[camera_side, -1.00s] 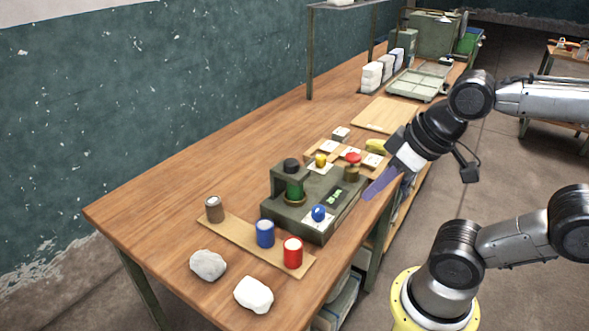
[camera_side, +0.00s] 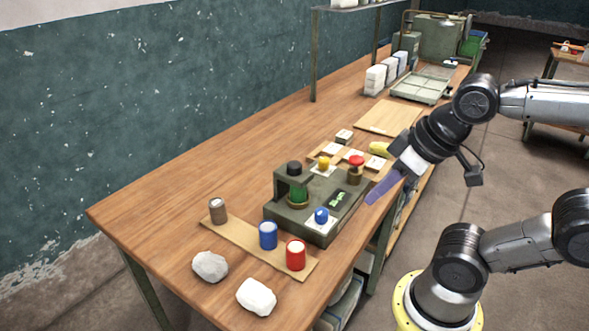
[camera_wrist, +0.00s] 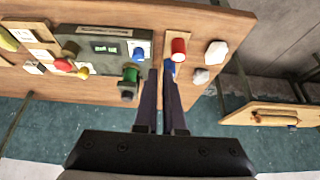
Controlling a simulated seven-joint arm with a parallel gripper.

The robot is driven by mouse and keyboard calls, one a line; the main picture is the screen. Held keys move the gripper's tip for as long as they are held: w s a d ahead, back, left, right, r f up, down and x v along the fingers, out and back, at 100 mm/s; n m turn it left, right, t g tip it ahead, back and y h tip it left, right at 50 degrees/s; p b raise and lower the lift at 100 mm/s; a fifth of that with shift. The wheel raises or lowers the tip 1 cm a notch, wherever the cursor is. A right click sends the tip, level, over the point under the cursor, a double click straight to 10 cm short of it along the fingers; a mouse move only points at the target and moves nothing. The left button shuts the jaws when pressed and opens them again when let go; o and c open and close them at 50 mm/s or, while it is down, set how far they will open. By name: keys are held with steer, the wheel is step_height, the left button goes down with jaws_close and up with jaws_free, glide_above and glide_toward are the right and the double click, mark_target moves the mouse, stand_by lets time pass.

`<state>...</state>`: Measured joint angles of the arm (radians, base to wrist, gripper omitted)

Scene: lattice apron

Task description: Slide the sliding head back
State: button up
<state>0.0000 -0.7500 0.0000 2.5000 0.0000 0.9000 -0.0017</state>
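An olive-green machine (camera_side: 312,222) sits on the bench. At its left end stands a raised head block (camera_side: 282,183) with a black knob (camera_side: 294,168) on top, beside a green cylinder (camera_side: 298,194). I take this block to be the sliding head, but its rail cannot be made out. In the wrist view the green cylinder (camera_wrist: 131,74) and black knob (camera_wrist: 127,96) lie just left of the fingers. My gripper (camera_side: 371,200) has purple fingers that hang at the machine's right side, apart from the head. In the wrist view my gripper (camera_wrist: 160,71) shows a narrow, empty gap.
A red button (camera_side: 356,161), yellow knob (camera_side: 324,162) and blue button (camera_side: 321,215) rise from the machine. A wooden strip (camera_side: 240,238) with brown, blue and red cans and two white lumps (camera_side: 257,297) lie in front. The bench (camera_side: 170,200) is clear at left.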

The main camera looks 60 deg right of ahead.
steer(key=o, duration=0.5)
steer(key=shift+s+f+n, duration=0.1)
steer(key=shift+s+n, duration=0.15)
steer(key=shift+n, duration=0.25)
steer(key=shift+c, duration=0.2)
steer(key=o, duration=0.5)
steer(key=r+n, duration=0.1)
steer(key=r, duration=0.1)
steer(key=w+r+n, duration=0.1)
steer(key=shift+r+n+g, duration=0.3)
steer(key=shift+r, duration=0.05)
steer(key=shift+o, duration=0.4)
steer(key=w+r, duration=0.1)
steer(key=w+r+n, duration=0.2)
steer(key=r, duration=0.1)
steer(key=shift+d+g, duration=0.3)
steer(key=w+d+r+n+g, duration=0.2)
steer(key=w+r+n, duration=0.15)
steer(key=w, duration=0.35)
steer(key=g, duration=0.2)
glide_above(294, 164)
step_height(294, 164, down, 5)
step_height(294, 164, down, 13)
steer(key=shift+d+r, duration=0.1)
steer(key=shift+c, duration=0.2)
jaws_close()
